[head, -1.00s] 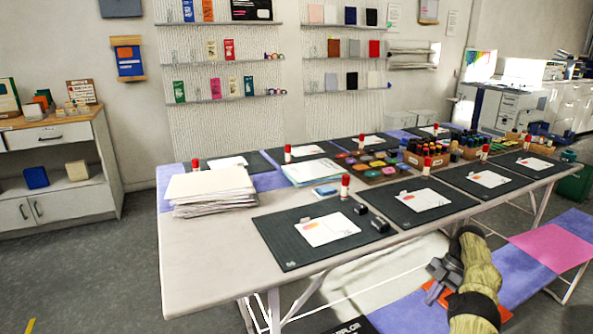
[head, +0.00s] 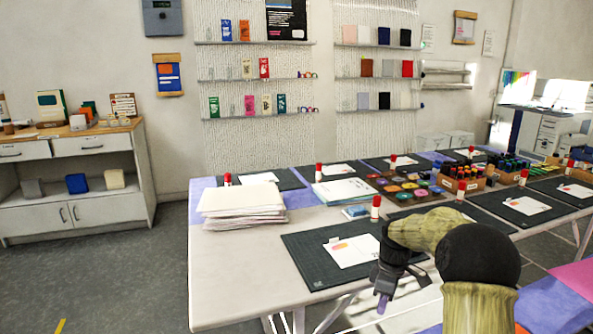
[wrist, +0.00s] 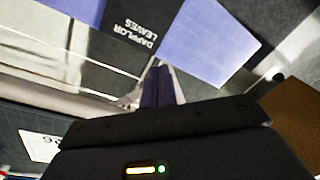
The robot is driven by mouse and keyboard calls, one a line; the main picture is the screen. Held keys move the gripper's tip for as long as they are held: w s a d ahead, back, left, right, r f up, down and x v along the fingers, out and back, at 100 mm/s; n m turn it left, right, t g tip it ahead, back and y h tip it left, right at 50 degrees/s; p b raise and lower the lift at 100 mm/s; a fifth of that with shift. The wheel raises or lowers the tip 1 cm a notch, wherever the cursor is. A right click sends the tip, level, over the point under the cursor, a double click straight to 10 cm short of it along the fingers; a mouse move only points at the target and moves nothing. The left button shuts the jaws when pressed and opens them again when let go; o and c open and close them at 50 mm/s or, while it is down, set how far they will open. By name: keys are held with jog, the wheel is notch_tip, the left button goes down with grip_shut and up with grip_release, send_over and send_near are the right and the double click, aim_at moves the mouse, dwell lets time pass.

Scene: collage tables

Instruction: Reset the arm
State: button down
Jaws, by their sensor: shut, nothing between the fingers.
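My gripper (head: 382,302) is at the lower right of the head view, bent down from my raised arm, in front of the near edge of the long table (head: 225,265). In the wrist view my gripper (wrist: 158,85) shows its fingers together, pointing toward the floor and a bench. It holds nothing. My arm hides part of the nearest dark mats and the table edge.
A dark mat (head: 310,262) with a white card (head: 352,251) lies just left of my gripper. A paper stack (head: 240,205) and a red-capped glue stick (head: 375,208) stand on the table. A purple bench (head: 548,308) lies at lower right. Floor at left is clear.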

jog(key=s+a+m+t, duration=0.15)
jog(key=s+m, duration=0.25)
jog(key=s, duration=0.4)
jog(key=s+a+r+m+t+h, duration=0.1)
jog(key=s+a+m, duration=0.25)
jog(key=s, duration=0.45)
jog(key=s+a+m+t, duration=0.1)
jog(key=s+a+m, duration=0.1)
jog(key=s+m, duration=0.45)
notch_tip(320, 180, up, 27)
jog(key=s+n+p, duration=0.1)
jog(key=p, duration=2.6)
jog(key=shift+s+d+n, duration=0.15)
jog(key=shift+s+n, duration=0.15)
jog(key=shift+s, duration=0.05)
jog(key=shift+d, duration=0.15)
